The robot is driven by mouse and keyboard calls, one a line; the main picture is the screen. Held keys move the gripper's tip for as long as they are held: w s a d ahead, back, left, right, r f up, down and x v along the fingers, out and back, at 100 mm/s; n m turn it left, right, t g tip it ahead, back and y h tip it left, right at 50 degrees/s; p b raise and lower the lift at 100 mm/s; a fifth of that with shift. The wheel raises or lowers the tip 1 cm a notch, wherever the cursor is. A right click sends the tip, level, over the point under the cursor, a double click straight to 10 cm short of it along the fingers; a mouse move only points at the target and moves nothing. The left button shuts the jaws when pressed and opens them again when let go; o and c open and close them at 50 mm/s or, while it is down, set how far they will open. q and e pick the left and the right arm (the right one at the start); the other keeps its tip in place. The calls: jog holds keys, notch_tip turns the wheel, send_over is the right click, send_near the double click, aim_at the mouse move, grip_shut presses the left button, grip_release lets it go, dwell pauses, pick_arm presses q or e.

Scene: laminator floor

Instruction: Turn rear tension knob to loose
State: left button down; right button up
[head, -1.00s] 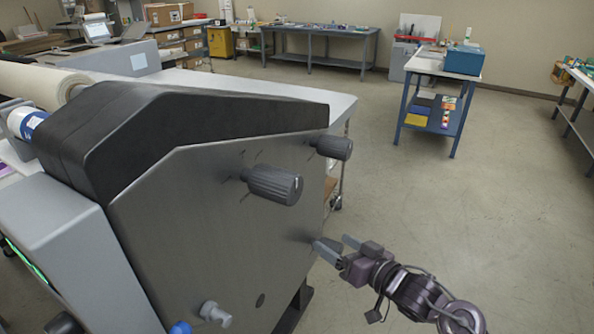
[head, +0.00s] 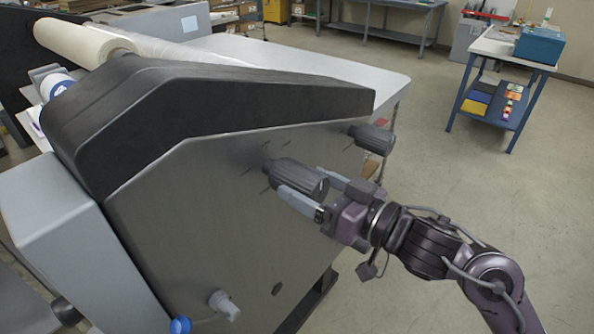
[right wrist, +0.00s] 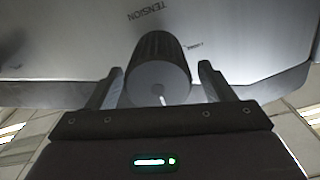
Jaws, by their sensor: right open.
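Two dark ribbed knobs stick out of the laminator's grey side panel (head: 190,215). The nearer knob (head: 297,176) is at the middle of the head view; the farther knob (head: 372,138) is to its right. My right gripper (head: 303,184) is open, with its fingers by the nearer knob. In the right wrist view, a knob (right wrist: 158,72) stands between the two spread fingers, with visible gaps on both sides. Its face has a short white mark pointing down in the picture. Upside-down lettering "TENSION" is on the panel above it. My left gripper is not in view.
A pale knob (head: 222,303) and a blue one (head: 181,325) are low on the panel. A black sloping cover (head: 200,110) tops the machine, with a white roll (head: 80,40) at left. A blue bench (head: 505,70) stands back right. Floor at right is clear.

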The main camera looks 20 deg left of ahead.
aim_at(296, 178)
jog(key=shift+x, duration=1.2)
jog(key=shift+w+a+p, duration=0.25)
jog(key=shift+a+p, duration=0.05)
jog(key=shift+a, duration=0.15)
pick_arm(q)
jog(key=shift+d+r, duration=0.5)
pick_arm(e)
jog(key=shift+d, duration=0.1)
jog(key=shift+c, duration=0.4)
jog(key=c, duration=0.9)
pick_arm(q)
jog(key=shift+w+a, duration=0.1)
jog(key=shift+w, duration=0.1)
